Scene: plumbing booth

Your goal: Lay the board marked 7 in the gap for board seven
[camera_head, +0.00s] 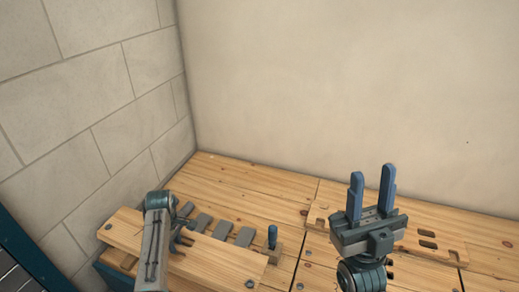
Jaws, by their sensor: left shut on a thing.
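My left gripper (180,240) comes in from the left and is shut on a long pale wooden board (225,268), near its left part. The board lies aslant across the lower left, with a dark round spot near its left end. No number can be read on it, and my arm hides part of it. My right gripper (372,190) is open and empty, with its two blue fingers pointing up and apart. I cannot make out a gap marked seven.
Several grey flat pieces (221,229) stand in a row behind the held board. A blue-handled thing (272,237) is at the row's right end. A slotted wooden piece (428,245) lies behind my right gripper. Walls close off the left and back of the plank surface (255,185).

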